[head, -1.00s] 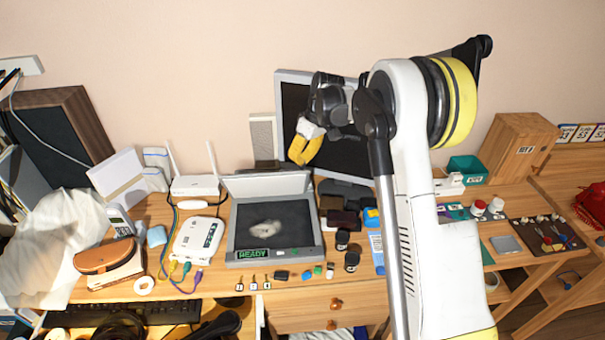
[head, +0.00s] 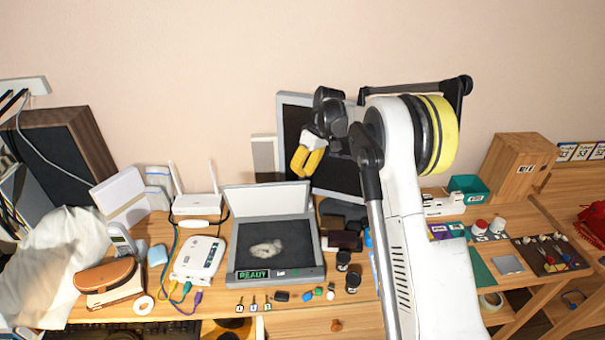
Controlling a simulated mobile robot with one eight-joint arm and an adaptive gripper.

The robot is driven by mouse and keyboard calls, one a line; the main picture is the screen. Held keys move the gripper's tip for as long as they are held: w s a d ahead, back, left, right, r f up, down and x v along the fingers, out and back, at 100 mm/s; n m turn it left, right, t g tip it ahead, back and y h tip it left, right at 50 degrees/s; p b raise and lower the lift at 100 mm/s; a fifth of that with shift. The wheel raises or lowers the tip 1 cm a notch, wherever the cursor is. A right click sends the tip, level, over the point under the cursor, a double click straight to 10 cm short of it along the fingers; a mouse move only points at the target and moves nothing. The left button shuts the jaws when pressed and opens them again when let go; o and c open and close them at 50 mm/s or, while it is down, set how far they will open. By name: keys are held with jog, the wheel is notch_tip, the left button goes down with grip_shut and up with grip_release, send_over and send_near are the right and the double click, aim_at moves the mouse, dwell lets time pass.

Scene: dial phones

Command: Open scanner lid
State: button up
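The scanner (head: 249,230) sits on the desk left of the middle in the head view. Its lid (head: 266,200) stands raised at the back edge, tilted up toward the monitor. The dark bed is uncovered, with a pale irregular patch on it. A green display on its front edge reads READY. My gripper (head: 305,168) hangs in the air above and to the right of the lid, in front of the monitor, apart from the scanner. Its yellow fingers point down and left. No held object shows, and the gap between the fingertips is hard to make out.
A monitor (head: 293,112) stands behind my gripper. A white router (head: 197,204) and a white box with cables (head: 199,258) are left of the scanner. Dark jars (head: 352,282) and small items lie right and in front. A wooden box (head: 519,168) stands far right.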

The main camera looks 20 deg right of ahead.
jog(key=o, duration=0.5)
jog(key=shift+d+f, duration=0.1)
jog(key=shift+o, duration=0.2)
jog(key=shift+w+a, duration=0.15)
jog(key=shift+a, duration=0.15)
jog(key=v, duration=1.2)
